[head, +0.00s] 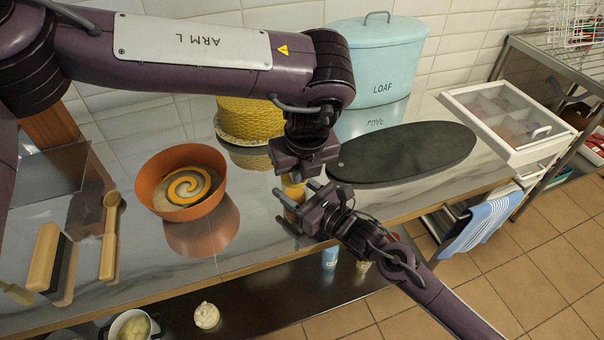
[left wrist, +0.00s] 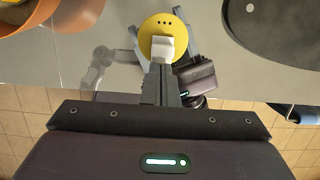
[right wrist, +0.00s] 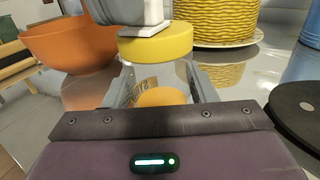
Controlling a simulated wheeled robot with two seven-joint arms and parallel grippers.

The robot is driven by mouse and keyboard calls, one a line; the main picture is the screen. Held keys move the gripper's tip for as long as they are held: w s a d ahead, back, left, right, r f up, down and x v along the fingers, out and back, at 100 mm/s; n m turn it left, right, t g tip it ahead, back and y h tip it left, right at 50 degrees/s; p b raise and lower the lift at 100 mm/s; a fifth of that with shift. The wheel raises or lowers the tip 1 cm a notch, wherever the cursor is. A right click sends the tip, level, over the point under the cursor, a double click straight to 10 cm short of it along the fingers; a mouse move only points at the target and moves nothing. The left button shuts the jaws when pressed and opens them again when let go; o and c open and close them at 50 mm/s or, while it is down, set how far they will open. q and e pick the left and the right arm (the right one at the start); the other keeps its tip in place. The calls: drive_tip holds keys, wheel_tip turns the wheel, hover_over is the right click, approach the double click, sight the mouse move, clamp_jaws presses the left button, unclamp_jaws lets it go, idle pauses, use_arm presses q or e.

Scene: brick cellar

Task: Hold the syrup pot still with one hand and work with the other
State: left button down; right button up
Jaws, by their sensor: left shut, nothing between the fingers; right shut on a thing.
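The syrup pot (head: 293,190) is a small amber pot standing near the counter's front edge, mostly hidden by my grippers in the head view. The lid (right wrist: 155,46) sits on the pot body (right wrist: 162,97) in the right wrist view. My right gripper (head: 297,205) is shut around the pot's body from the front, below the lid. My left gripper (head: 297,176) points down over the lid, fingers shut and empty. I cannot tell whether its tips touch the lid.
An orange bowl (head: 150,196) stands left of the pot. A yellow woven-looking round thing (head: 250,118) and a blue LOAF tin (head: 375,62) are behind. A dark oval board (head: 410,153) lies to the right. A brush (head: 60,262) and wooden spoon (head: 109,240) lie far left.

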use_arm(q)
drive_tip(key=shift+w, duration=0.1)
drive_tip(key=shift+w+a, duration=0.25)
drive_tip(key=shift+w, duration=0.45)
drive_tip(key=shift+w+a, duration=0.25)
drive_tip(key=shift+w, duration=0.45)
use_arm(e)
drive_tip(key=shift+s, duration=0.1)
use_arm(q)
drive_tip(key=shift+s+d, duration=0.2)
drive_tip(key=shift+s, duration=0.35)
drive_tip(key=s+d+r, duration=0.1)
drive_tip(key=s+r, duration=0.4)
drive_tip(key=r, duration=0.4)
drive_tip(key=shift+s+d+r, duration=0.15)
drive_tip(key=shift+d+r, duration=0.25)
use_arm(e)
drive_tip(key=o, duration=1.1)
